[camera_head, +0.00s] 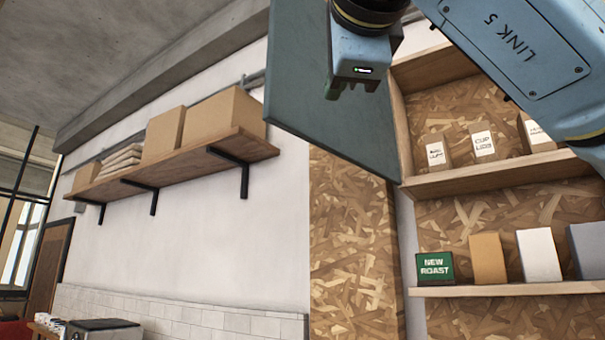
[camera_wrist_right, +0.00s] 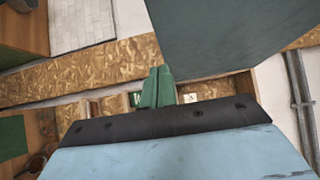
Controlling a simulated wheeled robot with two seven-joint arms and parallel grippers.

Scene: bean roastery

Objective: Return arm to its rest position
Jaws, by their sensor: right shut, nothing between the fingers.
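My right arm, pale blue with LINK 5 lettering, comes in from the upper right of the head view. A flat grey-green panel (camera_head: 300,75) lies behind the gripper in the head view. It fills the upper right of the wrist view (camera_wrist_right: 235,35). Whether the gripper touches the panel I cannot tell. My left gripper is in neither view.
An open shelf unit (camera_head: 500,291) at the right holds bags and a green NEW ROAST box (camera_head: 435,266). A wooden wall shelf (camera_head: 180,167) at the left carries cardboard boxes (camera_head: 225,112). The white wall (camera_head: 260,230) between them is bare.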

